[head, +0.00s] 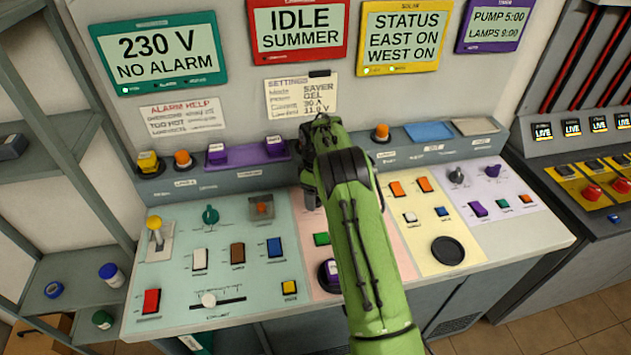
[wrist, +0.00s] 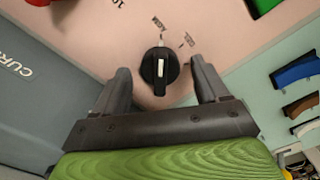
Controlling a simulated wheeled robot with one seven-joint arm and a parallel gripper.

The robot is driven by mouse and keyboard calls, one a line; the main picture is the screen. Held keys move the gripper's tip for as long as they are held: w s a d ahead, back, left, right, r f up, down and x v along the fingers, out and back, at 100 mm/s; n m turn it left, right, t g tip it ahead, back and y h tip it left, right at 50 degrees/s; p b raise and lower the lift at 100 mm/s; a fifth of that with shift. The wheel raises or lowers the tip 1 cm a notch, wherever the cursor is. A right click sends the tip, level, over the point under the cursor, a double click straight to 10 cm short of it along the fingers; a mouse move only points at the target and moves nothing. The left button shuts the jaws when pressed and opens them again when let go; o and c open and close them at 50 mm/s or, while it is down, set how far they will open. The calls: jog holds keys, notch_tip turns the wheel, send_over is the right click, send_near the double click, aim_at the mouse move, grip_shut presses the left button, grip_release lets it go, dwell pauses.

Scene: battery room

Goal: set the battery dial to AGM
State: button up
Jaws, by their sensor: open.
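The battery dial (wrist: 160,70) is a round black knob with a white stripe on a pink panel, seen in the wrist view. Its stripe runs nearly upright in the picture. A label that seems to read AGM (wrist: 158,23) lies above it, and one like GEL (wrist: 187,40) lies to its upper right. My gripper (wrist: 161,72) is open, one finger on each side of the dial, with gaps visible; I cannot tell its height over the panel. In the head view my green arm hides the dial.
A settings note (head: 301,96) hangs on the back wall. The pink panel lies between a green panel (head: 225,262) with several switches and a yellow panel (head: 465,252) with a black round pad (head: 447,250).

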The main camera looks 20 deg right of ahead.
notch_tip(320, 180, up, 15)
jog(key=p, duration=0.3)
jog(key=s+a+r+m+t, duration=0.1)
jog(key=s+a+r+m, duration=0.1)
jog(key=s+a+r, duration=0.4)
jog(key=s+a+r+m+t, duration=0.2)
jog(key=s+r, duration=0.7)
jog(key=r, duration=0.1)
jog(key=s+a+f+m+t, duration=0.1)
jog(key=s+f+m, duration=0.1)
jog(key=s, duration=0.8)
jog(key=s+a+f+m+t, duration=0.1)
jog(key=s+a+f+m, duration=0.1)
jog(key=s, duration=0.9)
jog(key=shift+s+f+m+t, duration=0.3)
jog(key=shift+f+m, duration=0.1)
jog(key=shift+m, duration=0.2)
